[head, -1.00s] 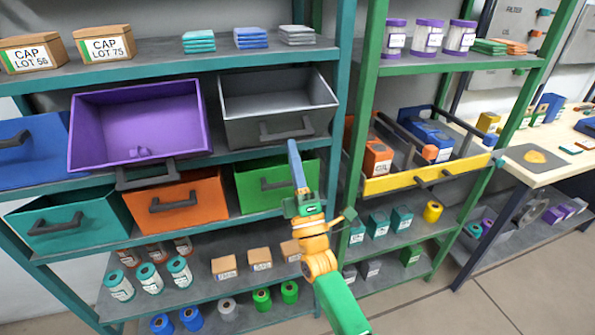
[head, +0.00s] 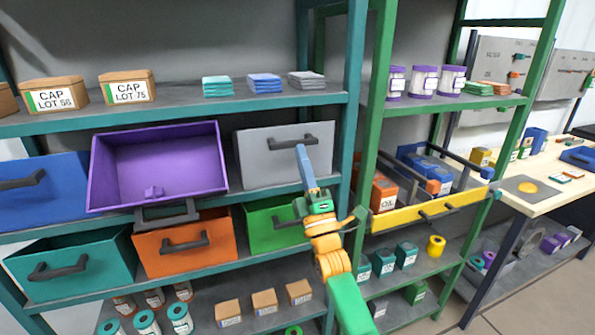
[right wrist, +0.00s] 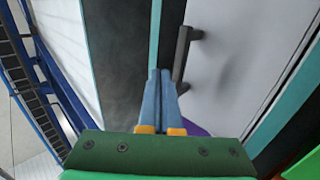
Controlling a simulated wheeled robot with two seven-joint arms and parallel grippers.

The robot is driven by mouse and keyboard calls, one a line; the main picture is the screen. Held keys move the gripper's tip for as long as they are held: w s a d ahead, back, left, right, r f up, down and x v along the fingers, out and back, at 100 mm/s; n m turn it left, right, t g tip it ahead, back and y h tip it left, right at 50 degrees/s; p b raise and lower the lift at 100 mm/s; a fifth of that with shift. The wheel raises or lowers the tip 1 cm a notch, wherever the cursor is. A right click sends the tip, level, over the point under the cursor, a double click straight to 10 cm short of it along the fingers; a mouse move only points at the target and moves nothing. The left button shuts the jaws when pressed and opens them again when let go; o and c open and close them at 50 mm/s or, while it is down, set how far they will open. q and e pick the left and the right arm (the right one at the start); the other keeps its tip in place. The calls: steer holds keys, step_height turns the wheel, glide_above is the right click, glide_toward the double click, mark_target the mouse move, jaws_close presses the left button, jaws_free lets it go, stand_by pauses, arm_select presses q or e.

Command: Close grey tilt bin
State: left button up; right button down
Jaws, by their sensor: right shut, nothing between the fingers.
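The grey tilt bin (head: 285,158) is on the middle shelf, right of the purple bin. Its front stands upright and its inside is hidden; it looks closed. Its dark handle (head: 293,142) is near the top of the front. My right gripper (head: 301,152) is shut and empty, in front of the bin's right part, just below the handle in the head view. In the right wrist view, the blue fingertips (right wrist: 166,75) are together beside the handle (right wrist: 184,55); I cannot tell whether they touch the bin. My left gripper is not in view.
The purple bin (head: 158,170) is tilted open on the left. A green post and a yellow-fronted drawer (head: 425,212) stand to the right of my right arm.

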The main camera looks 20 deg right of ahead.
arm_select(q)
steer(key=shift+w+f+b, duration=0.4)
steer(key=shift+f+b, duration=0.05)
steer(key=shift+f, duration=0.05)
arm_select(e)
steer(key=shift+x, duration=1.15)
steer(key=shift+w+d, duration=0.1)
steer(key=shift+w, duration=0.1)
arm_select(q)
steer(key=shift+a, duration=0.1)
arm_select(e)
steer(key=shift+f, duration=0.1)
